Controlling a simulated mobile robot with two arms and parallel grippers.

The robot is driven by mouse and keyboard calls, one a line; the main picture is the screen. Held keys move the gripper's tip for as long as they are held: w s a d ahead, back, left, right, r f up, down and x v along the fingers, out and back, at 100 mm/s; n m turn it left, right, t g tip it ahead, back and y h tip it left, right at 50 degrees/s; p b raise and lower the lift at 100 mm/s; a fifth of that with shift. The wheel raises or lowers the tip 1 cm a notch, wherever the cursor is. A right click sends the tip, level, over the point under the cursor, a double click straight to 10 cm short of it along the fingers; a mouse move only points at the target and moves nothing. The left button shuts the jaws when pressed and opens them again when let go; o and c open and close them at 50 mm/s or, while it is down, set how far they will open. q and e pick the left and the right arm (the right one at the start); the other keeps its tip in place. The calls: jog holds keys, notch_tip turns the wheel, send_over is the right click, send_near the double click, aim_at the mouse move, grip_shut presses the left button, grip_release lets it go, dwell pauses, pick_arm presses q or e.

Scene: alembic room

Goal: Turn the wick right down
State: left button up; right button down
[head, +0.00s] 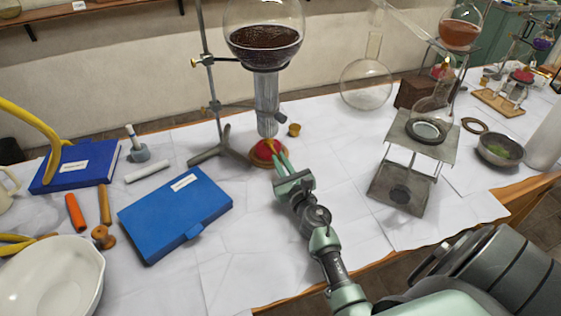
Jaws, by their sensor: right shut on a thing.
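A small burner with a red body (263,149) stands on the white-covered table beneath a round flask of dark contents (264,40). My right gripper (279,158) reaches in from the lower right, its green fingers shut at the near right side of the burner. They close on what seems to be the wick knob, which is hidden between the fingertips. I cannot make out the wick or a flame. My left gripper is not in view.
A retort stand (210,80) rises left of the burner, and a small brass cup (294,129) stands to its right. A blue case (175,213) lies at left. A lab jack (405,160) stands at right. The cloth in front of the burner is clear apart from my arm.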

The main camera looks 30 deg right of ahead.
jog(key=m, duration=0.4)
jog(key=shift+d, duration=0.1)
jog(key=m, duration=0.5)
jog(key=shift+s+d+f, duration=0.1)
jog(key=shift+d, duration=0.1)
jog(key=m, duration=0.5)
jog(key=shift+d+f, duration=0.1)
jog(key=shift+f, duration=0.05)
jog(key=shift+f+m, duration=0.15)
jog(key=shift+m, duration=2.15)
jog(key=c, duration=1.5)
grip_release()
